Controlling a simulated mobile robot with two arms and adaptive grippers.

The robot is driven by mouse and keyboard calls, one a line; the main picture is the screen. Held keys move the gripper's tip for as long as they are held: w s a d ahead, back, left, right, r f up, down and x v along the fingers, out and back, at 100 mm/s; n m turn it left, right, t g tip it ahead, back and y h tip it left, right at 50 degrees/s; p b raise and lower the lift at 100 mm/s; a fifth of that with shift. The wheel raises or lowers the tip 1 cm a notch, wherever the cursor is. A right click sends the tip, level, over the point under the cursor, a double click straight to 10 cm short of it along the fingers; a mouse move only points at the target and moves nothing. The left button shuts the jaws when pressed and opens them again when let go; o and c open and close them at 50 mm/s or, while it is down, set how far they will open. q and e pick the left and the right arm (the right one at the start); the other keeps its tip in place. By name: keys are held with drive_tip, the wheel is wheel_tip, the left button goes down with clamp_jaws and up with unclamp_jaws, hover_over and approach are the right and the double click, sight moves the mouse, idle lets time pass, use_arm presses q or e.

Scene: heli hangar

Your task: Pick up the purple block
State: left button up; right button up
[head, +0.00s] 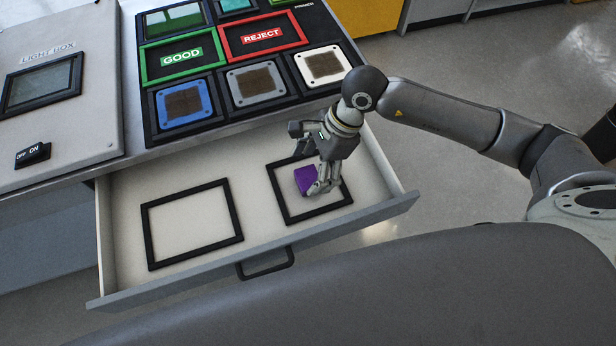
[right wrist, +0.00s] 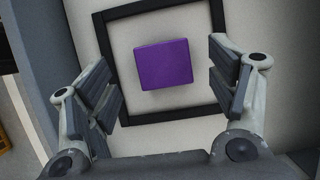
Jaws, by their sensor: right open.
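The purple block (head: 304,180) lies in the open drawer, inside the right one of two black square frames (head: 282,206). In the right wrist view the block (right wrist: 164,64) sits whole and untouched inside its frame (right wrist: 160,117). My right gripper (head: 313,160) is over the right frame in the head view and covers part of the block. In the right wrist view the right gripper (right wrist: 165,92) is open, with one finger on each side of the block and clear gaps between. My left gripper is not in view.
The drawer (head: 190,182) has raised walls and a front handle (head: 267,264). The left black frame (head: 148,232) is empty. Behind the drawer stands a panel with GOOD (head: 182,57) and REJECT (head: 262,36) frames and several square pads. A light box (head: 98,130) stands at left.

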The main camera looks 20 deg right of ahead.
sight(308, 177)
drive_tip(key=x, duration=0.4)
drive_tip(key=shift+w+d+f+p, duration=0.15)
drive_tip(key=shift+d+f+p, duration=0.15)
drive_tip(key=shift+f, duration=0.1)
drive_tip(key=shift+c, duration=0.2)
drive_tip(key=c, duration=1.1)
drive_tip(key=shift+r, duration=0.15)
